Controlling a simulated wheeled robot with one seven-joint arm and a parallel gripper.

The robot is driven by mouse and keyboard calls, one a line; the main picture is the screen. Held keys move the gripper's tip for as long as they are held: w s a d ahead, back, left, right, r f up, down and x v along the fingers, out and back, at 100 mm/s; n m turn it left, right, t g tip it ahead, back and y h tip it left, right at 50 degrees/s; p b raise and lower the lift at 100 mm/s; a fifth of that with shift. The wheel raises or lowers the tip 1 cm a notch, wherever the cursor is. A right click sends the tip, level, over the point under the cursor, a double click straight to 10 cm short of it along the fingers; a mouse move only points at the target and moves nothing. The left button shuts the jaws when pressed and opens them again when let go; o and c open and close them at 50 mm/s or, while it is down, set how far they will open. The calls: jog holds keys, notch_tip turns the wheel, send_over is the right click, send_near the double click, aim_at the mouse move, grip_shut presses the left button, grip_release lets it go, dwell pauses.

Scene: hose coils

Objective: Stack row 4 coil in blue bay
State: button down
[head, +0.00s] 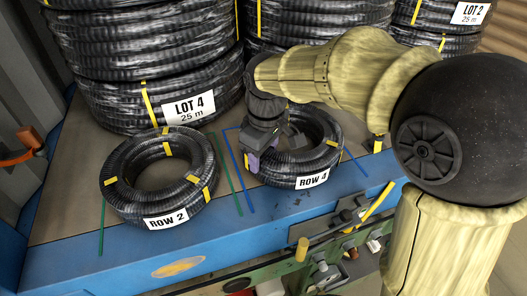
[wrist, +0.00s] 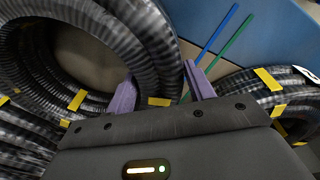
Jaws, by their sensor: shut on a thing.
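The row 4 coil (head: 312,165), a black ribbed hose ring with yellow ties and a "ROW 4" label, lies flat between the blue lines of the blue bay (head: 247,190). I cannot tell whether it touches the shelf. My gripper (head: 258,160) reaches down over its left side. In the wrist view my gripper (wrist: 160,92) has one purple finger inside the ring and one outside, shut on the tube of the row 4 coil (wrist: 150,50) near a yellow tie. Part of the coil is hidden behind the gripper.
The row 2 coil (head: 135,200) lies to the left, between green lines (head: 230,185). Tall hose stacks, one labelled "LOT 4" (head: 160,95), stand close behind. The blue front edge (head: 240,245) of the shelf runs below, with valves and fittings (head: 345,235) under it.

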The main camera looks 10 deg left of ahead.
dwell(0.3)
jog(key=shift+c, duration=2.3)
grip_release()
jog(key=shift+s+f, duration=0.1)
jog(key=shift+f, duration=0.05)
jog(key=shift+r, duration=0.25)
jog(key=shift+s+d+r+p, duration=0.1)
jog(key=shift+s+r+p, duration=0.05)
jog(key=shift+r+p, duration=1.45)
jog(key=shift+s+d+r+p, duration=0.1)
jog(key=shift+r+p, duration=1.15)
jog(key=shift+r, duration=0.5)
notch_tip(320, 180, up, 17)
jog(key=s+d+b, duration=0.1)
jog(key=b, duration=0.2)
jog(key=shift+s+r, duration=0.15)
jog(key=shift+s, duration=0.15)
